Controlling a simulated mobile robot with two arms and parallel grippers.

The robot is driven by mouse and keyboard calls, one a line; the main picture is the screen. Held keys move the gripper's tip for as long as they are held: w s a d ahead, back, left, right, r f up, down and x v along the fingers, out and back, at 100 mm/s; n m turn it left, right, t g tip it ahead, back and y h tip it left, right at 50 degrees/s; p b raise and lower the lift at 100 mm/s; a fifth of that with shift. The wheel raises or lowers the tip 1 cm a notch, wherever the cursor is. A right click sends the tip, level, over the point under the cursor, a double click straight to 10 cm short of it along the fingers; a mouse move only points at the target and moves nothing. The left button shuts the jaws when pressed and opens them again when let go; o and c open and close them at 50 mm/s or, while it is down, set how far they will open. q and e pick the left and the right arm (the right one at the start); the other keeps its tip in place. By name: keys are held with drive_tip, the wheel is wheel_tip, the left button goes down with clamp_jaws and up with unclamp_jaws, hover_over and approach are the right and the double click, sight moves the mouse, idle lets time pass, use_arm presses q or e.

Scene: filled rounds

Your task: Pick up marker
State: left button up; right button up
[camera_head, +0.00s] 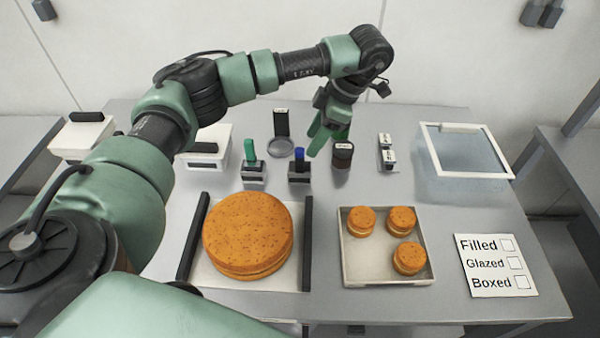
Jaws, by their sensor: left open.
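Two upright marker-like items stand in small dark-and-grey holders on the grey table: a green one (250,151) and a blue-topped one (299,155). I cannot tell for sure which one is the marker. My left gripper (327,138) is open with its green fingers pointing down. It is above the table, to the right of the blue-topped item and just behind a dark brown jar (343,156). Nothing shows between its fingers. My right gripper is not in view.
A large orange-brown round cake (247,234) lies between two dark bars. A tray (350,273) holds three small rounds. A card (497,265) reads Filled, Glazed, Boxed, with empty squares. A clear-lidded box (432,150) stands back right. White boxes stand left, partly behind my arm.

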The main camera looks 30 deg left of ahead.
sight(300, 157)
use_arm(q)
drive_tip(key=x, duration=0.2)
drive_tip(key=p+x, duration=0.1)
drive_tip(key=x, duration=0.3)
drive_tip(key=shift+s+a+f, duration=0.15)
drive_tip(key=shift+s+a, duration=0.2)
drive_tip(key=shift+s+a+f+p, duration=0.1)
drive_tip(key=shift+a+f+p, duration=0.05)
drive_tip(key=shift+f+p, duration=0.2)
clamp_jaws()
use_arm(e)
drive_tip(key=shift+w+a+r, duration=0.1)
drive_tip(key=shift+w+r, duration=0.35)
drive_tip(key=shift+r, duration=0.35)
